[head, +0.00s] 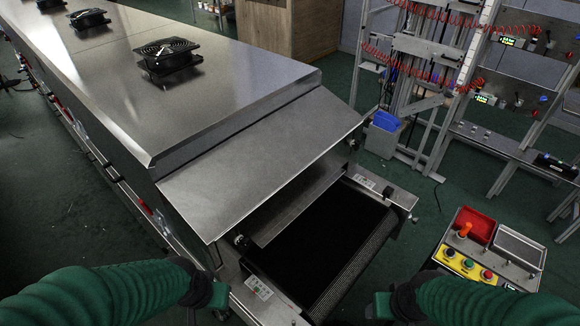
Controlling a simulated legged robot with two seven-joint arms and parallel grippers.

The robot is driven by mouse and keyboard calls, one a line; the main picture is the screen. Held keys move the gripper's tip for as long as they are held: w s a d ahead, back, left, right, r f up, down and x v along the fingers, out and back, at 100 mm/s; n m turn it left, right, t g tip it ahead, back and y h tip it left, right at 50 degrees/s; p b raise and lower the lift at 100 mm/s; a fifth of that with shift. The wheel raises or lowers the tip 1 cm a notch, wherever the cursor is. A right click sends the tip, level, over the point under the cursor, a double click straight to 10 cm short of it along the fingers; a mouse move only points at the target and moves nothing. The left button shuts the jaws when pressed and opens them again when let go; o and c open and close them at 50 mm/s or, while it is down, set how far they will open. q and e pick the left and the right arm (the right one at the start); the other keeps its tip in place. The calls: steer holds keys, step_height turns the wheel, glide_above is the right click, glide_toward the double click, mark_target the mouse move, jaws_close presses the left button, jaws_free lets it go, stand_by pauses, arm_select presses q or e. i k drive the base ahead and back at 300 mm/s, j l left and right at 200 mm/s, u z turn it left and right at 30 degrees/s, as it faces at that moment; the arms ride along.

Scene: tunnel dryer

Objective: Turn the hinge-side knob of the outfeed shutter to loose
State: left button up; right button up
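The outfeed shutter (262,160) is a sloped sheet-metal flap at the near end of the steel tunnel dryer, raised above the dark belt (330,240). A black knob (242,243) sits at its near left lower corner, beside the belt opening. Another small dark knob (355,144) shows at the far right side. I cannot tell which knob is hinge-side, or how either is set. My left gripper (207,292) is at the lower left, below and left of the near knob and apart from it. My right gripper (392,304) is at the bottom, right of the belt. The fingers of both are not clear.
A control box (462,262) with coloured buttons, an orange-handled lever and a red tray stands at right. A metal rack (440,75) with red coiled hoses and a blue bin (386,121) stand behind. Fans (167,55) sit on the dryer roof. Green floor between dryer and rack is clear.

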mark_target(356, 146)
steer(key=k, duration=0.6)
steer(key=l+u, duration=0.1)
steer(key=u, duration=0.3)
steer(key=i+l+u, duration=0.1)
steer(key=u, duration=0.3)
steer(key=l+u, duration=0.1)
steer(key=u, duration=0.3)
steer(key=l+u, duration=0.15)
steer(key=u, duration=0.2)
steer(key=i+l, duration=0.1)
steer(key=l, duration=1.75)
steer(key=i, duration=0.05)
